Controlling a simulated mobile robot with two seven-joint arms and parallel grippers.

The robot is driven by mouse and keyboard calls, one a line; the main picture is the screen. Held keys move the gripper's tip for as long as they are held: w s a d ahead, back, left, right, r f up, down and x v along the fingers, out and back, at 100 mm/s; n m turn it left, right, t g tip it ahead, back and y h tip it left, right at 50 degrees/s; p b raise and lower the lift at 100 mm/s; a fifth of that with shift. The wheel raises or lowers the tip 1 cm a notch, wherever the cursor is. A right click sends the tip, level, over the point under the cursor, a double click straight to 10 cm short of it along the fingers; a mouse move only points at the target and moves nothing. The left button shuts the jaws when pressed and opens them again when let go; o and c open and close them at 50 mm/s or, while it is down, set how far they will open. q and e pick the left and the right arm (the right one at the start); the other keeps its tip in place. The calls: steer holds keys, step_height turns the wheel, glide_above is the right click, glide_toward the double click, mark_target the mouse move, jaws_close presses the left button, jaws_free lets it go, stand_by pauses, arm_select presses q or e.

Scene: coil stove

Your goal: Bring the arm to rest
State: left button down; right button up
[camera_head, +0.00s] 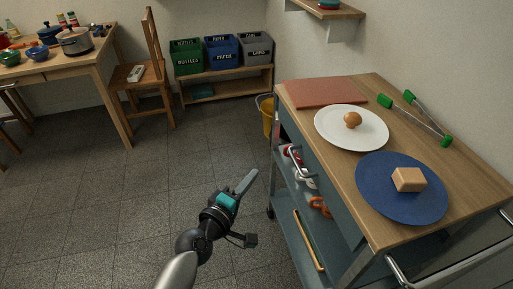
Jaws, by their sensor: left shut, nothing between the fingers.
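My left arm comes in at the bottom of the head view, and its gripper (247,184) is shut and empty. It hangs over the tiled floor, to the left of the trolley (360,222) and apart from it. My right gripper does not show.
The trolley's wooden top holds a white plate (334,134) with a brown mushroom-like item (352,120), a blue plate (384,201) with a tan block (409,179), green-tipped tongs (420,116) and a reddish board (325,92). A yellow bucket (267,120) stands behind.

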arm_select(q)
steer(key=s+a+f+m+g+y, duration=0.1)
steer(key=s+a+f+m+g, duration=0.2)
steer(key=f, duration=0.5)
steer(key=s+a+f+m+g+y, duration=0.1)
steer(key=s+a+f+y, duration=0.2)
steer(key=f, duration=0.6)
steer(key=s+a+f+m+g, duration=0.25)
steer(key=s+f, duration=0.25)
steer(key=f, duration=0.3)
steer(key=s+a+f+m+g+y, duration=0.1)
steer(key=s+a+f, duration=0.3)
steer(key=s, duration=0.4)
steer(key=s+a+f+m+g+y, duration=0.1)
steer(key=s+a+f+m+g, duration=0.1)
steer(key=s+f, duration=0.4)
steer(key=s+a+f+m+g+y, duration=0.2)
steer(key=s+a+f, duration=0.3)
steer(key=s, duration=0.7)
steer(key=shift+a+m+g, duration=0.35)
steer(key=shift+a+m, duration=0.35)
steer(key=shift+m, duration=0.15)
steer(key=shift+s, duration=0.1)
